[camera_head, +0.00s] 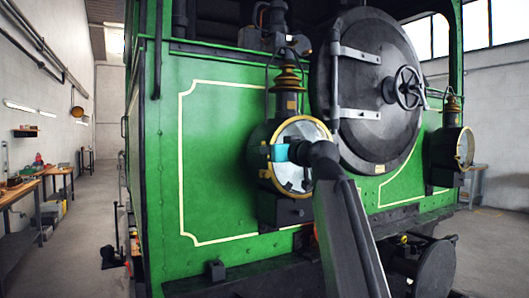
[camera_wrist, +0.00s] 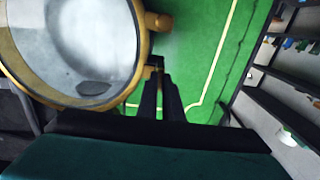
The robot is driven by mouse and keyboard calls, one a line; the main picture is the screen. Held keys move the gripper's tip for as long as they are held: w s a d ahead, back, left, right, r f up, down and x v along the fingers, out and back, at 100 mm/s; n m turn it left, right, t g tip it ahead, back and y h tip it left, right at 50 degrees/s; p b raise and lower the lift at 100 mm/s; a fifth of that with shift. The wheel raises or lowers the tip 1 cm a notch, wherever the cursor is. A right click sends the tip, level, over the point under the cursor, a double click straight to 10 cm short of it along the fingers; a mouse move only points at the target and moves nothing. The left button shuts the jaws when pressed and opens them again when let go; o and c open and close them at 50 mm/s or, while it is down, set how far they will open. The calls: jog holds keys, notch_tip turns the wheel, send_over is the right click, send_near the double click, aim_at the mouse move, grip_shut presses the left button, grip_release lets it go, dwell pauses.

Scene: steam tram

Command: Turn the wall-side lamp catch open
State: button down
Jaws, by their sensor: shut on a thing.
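The wall-side lamp (camera_head: 291,128) is the left of two brass-rimmed lamps on the green tram front. Its round glass and brass rim (camera_wrist: 132,84) fill the upper left of the wrist view. In the head view my gripper (camera_head: 268,152) reaches the left side of the lamp rim, and the catch is too small to make out there.
A brass knob (camera_wrist: 158,21) sticks out from the rim near the catch. The round smokebox door (camera_head: 375,85) and the second lamp (camera_head: 462,147) are to the right. A workbench (camera_head: 20,190) stands along the left wall, with open floor before it.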

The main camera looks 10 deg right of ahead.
jog(key=shift+a+r, duration=0.1)
jog(key=shift+r, duration=0.25)
jog(key=c, duration=1.9)
grip_release()
jog(key=shift+s+a, duration=0.1)
jog(key=shift+s, duration=0.05)
jog(key=shift+f, duration=0.15)
jog(key=v, duration=1.3)
jog(key=shift+s, duration=0.3)
